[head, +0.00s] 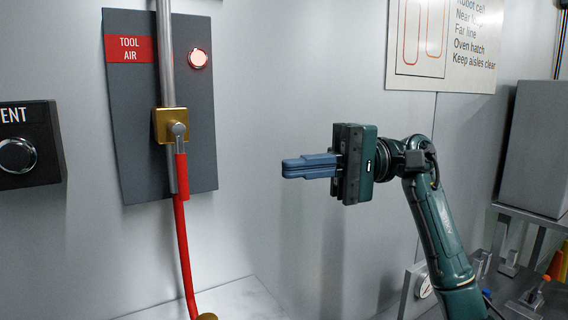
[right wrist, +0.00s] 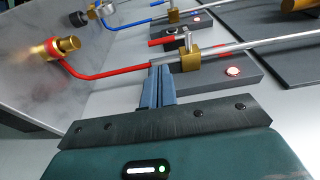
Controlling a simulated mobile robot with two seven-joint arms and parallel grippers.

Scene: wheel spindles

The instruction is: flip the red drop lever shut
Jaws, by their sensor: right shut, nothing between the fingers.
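The red drop lever (head: 181,170) hangs from the stem of a brass valve (head: 165,126) on the grey TOOL AIR panel (head: 130,95). It points down, in line with the steel pipe (head: 166,60). In the right wrist view the red lever (right wrist: 161,42) lies alongside the pipe, beside the brass valve (right wrist: 187,57). My right gripper (head: 286,168) has its blue fingers together and empty. It points left, to the right of the lever and apart from it in the head view. Its fingertips also show in the right wrist view (right wrist: 158,80). My left gripper is not in view.
A red hose (head: 184,255) runs down from the pipe to a brass fitting (right wrist: 63,47). A lit red lamp (head: 198,58) sits on the panel. A dark VENT box (head: 45,125) is at the left. The wall between panel and gripper is clear.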

